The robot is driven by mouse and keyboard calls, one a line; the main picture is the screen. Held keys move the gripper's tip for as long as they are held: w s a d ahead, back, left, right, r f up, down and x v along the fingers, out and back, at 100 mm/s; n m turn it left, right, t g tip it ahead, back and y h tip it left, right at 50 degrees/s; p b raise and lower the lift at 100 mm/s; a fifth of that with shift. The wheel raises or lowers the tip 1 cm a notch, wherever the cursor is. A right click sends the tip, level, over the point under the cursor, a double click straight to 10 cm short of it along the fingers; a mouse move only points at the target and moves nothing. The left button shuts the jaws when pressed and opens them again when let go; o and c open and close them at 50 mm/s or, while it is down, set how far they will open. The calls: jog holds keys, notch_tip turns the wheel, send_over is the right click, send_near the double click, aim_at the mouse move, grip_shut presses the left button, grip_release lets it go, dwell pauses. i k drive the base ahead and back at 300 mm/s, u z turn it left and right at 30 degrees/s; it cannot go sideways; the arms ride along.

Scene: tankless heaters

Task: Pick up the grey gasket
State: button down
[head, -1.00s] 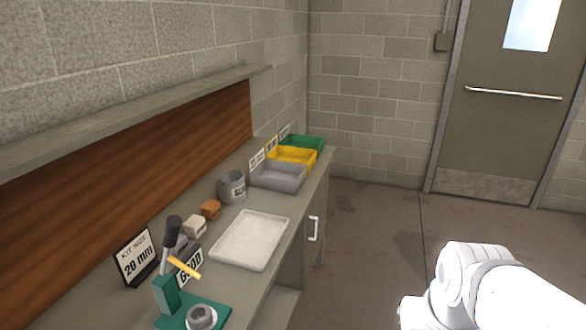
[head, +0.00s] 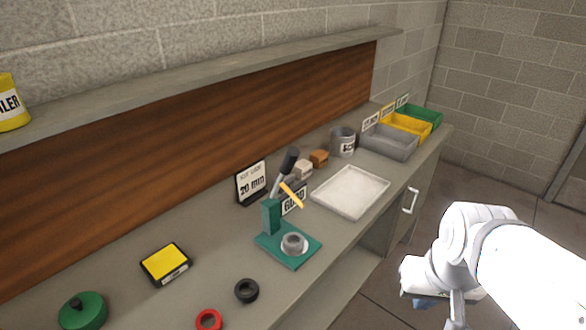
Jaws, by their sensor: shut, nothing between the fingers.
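A dark ring (head: 247,291), dark grey or black, lies flat on the bench near its front edge. A red ring (head: 208,320) lies left of it, cut by the bottom edge of the picture. A grey ring-shaped piece (head: 293,243) sits on the green base of a small lever press (head: 270,218). I cannot tell for certain which of the grey pieces is the gasket. My white arm shows at the bottom right, to the right of the bench. My gripper's fingers cannot be made out in this view.
On the bench (head: 215,228) stand a yellow-topped box (head: 166,264), a green lidded pot (head: 83,311), a "20 mm" sign (head: 251,183), a white tray (head: 350,191), a grey can (head: 343,142), and grey (head: 390,142), yellow (head: 405,127) and green (head: 421,116) bins. A shelf (head: 200,72) overhangs the back.

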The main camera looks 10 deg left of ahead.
aim_at(289, 247)
jog(key=u, duration=1.4)
jog(key=k, duration=0.85)
jog(key=z, duration=0.45)
jog(key=i, duration=1)
jog(key=u, duration=0.05)
